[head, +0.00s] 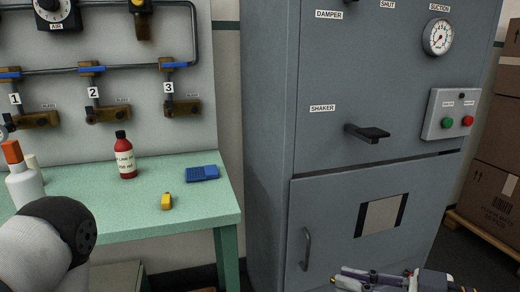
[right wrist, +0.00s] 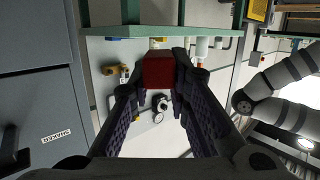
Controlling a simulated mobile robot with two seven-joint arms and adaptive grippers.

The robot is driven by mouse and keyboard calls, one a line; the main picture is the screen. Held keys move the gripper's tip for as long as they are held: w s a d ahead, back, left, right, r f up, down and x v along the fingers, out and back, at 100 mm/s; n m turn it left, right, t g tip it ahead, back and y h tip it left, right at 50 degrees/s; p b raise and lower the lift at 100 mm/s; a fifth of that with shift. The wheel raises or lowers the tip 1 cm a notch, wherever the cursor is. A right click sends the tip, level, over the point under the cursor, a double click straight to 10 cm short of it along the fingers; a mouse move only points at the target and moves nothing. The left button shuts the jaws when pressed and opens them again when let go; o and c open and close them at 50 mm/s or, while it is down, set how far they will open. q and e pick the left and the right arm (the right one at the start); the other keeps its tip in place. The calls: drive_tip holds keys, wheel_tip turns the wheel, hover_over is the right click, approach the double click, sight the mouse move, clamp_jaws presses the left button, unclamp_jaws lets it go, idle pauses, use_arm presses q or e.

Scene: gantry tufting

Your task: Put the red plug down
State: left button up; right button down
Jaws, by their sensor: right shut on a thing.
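The red plug (right wrist: 158,72) shows in the right wrist view as a dark red block between the fingertips of my right gripper (right wrist: 158,85), which is shut on it. In the head view my right gripper (head: 372,278) is at the bottom edge, in front of the grey cabinet, partly cut off by the frame. The plug cannot be made out clearly there. My left gripper is out of view; only part of its arm shows at the lower left of the head view.
A green bench (head: 180,215) holds a red bottle (head: 125,158), a white bottle (head: 24,185), a blue object (head: 202,173) and a small yellow object (head: 166,201). Its front right area is clear. A grey cabinet (head: 262,150) stands right of it, with a protruding black handle (head: 367,132). Cartons (head: 497,150) stand far right.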

drive_tip(key=shift+s+d+f+m+t, duration=0.3)
drive_tip(key=shift+s+d+f, duration=0.45)
drive_tip(key=shift+s+d, duration=0.15)
drive_tip(key=shift+w, duration=0.1)
